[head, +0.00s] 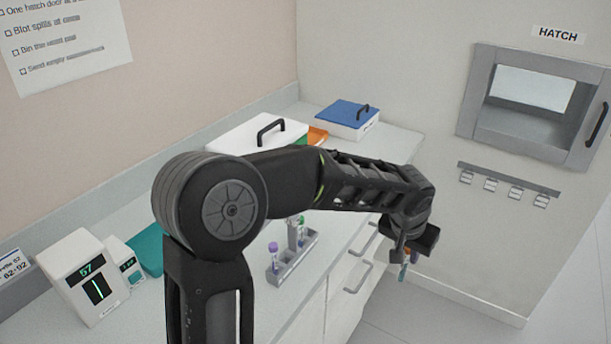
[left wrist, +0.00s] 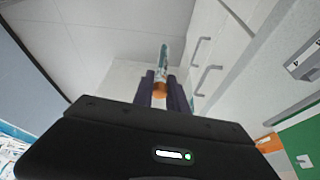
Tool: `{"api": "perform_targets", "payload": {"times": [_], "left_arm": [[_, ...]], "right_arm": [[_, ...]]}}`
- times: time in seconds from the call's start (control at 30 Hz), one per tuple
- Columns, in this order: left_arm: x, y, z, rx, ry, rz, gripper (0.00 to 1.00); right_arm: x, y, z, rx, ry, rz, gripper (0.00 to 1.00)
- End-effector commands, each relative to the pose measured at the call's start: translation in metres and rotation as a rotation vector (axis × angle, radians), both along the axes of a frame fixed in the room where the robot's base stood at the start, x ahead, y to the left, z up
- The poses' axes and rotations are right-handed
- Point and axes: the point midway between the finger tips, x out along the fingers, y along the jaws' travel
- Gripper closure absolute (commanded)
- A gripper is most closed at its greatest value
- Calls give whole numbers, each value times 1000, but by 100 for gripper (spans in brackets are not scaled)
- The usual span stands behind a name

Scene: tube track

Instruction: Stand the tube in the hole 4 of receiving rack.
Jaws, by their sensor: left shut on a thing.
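My left gripper (head: 404,258) hangs past the front edge of the counter, in front of the drawers. It is shut on a tube, which shows in the left wrist view (left wrist: 163,56) between the dark fingers, with an orange cap (left wrist: 160,90). In the head view the tube is small and mostly hidden by the gripper. A grey rack (head: 287,272) stands on the counter, left of and apart from the gripper. It holds a purple-capped tube (head: 273,254) and a green-capped tube (head: 301,226). My arm hides part of the counter. My right gripper is not in view.
A white box with a black handle (head: 262,132) and a blue-lidded box (head: 347,113) stand at the back of the counter. A white device with a display (head: 82,275) is at the left. A hatch (head: 530,103) is on the right wall. Drawer handles (head: 357,278) stick out below.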

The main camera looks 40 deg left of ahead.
Motion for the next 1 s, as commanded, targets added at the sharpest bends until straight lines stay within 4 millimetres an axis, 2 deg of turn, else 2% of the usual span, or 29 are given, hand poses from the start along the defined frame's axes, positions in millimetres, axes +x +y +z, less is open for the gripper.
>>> {"api": "perform_targets", "payload": {"times": [0.17,0.27,0.33,0.47,0.57,0.7,0.8,0.9,1.0], "left_arm": [[0,4,2,0,0,4,100],[1,16,8,-2,1,19,100],[1,31,15,-3,1,32,100],[-2,72,34,-5,4,73,100],[-8,111,53,-8,5,106,100],[-24,165,80,-7,5,148,100],[-36,197,98,-5,3,170,100],[-46,218,111,-2,-1,182,100],[-52,230,117,-1,-1,187,100]], "right_arm": [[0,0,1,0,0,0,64],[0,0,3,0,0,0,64],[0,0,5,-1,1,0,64],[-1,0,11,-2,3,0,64],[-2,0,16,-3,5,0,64],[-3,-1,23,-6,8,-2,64],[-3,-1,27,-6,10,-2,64],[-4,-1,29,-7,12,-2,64],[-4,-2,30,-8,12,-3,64]]}}
